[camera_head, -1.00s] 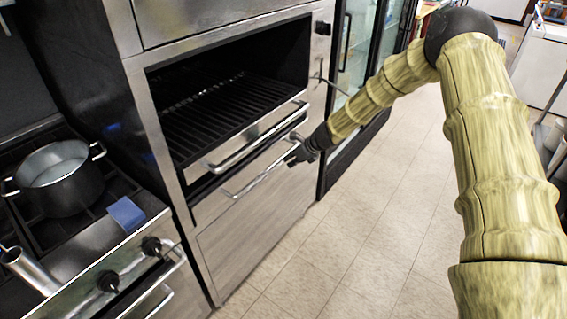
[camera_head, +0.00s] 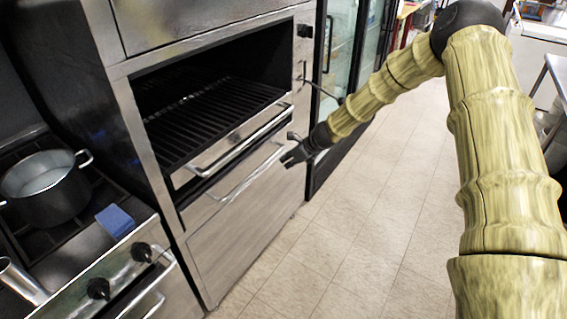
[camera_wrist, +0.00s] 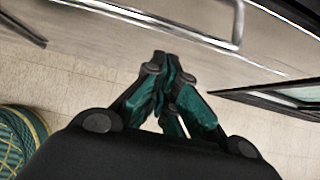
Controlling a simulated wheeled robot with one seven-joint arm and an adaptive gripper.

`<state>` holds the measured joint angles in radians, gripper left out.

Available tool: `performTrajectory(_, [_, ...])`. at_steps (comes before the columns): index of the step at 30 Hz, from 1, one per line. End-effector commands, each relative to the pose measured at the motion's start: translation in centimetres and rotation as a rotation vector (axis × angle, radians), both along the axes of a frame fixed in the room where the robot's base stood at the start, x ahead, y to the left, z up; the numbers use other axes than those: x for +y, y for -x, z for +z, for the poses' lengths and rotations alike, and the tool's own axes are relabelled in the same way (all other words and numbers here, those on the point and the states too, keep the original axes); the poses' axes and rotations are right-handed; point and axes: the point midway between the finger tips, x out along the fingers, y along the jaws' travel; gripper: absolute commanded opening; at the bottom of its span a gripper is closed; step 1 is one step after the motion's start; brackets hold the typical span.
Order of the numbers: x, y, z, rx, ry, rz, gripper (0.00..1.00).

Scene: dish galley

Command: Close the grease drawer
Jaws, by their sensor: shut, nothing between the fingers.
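The grease drawer appears to be the narrow steel front (camera_head: 203,209) below the broiler rack. A dark gap shows above it, so it seems to stand out a little. Its long bar handle (camera_head: 236,187) runs across the front. My gripper (camera_head: 287,160) is shut and empty, near the right end of this handle. Whether they touch I cannot tell from the head view. In the wrist view my gripper's teal fingers (camera_wrist: 168,75) are together, with a metal bar handle (camera_wrist: 165,22) apart from them beyond the tips.
The broiler rack (camera_head: 205,112) has its own front handle (camera_head: 240,143) above the drawer. A stove with a pot (camera_head: 45,190) and a blue block (camera_head: 115,221) is at the left. A glass-door cooler (camera_head: 340,50) stands beyond. The tiled floor (camera_head: 370,220) is clear.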

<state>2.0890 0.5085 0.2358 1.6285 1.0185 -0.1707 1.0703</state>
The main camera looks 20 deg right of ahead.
Motion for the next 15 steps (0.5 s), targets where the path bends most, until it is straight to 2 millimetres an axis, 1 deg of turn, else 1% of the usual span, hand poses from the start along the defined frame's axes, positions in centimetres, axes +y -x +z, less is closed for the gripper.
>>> performTrajectory(15, [-2.5, 3.2, 4.6, 0.001, 0.001, -0.001, 0.0])
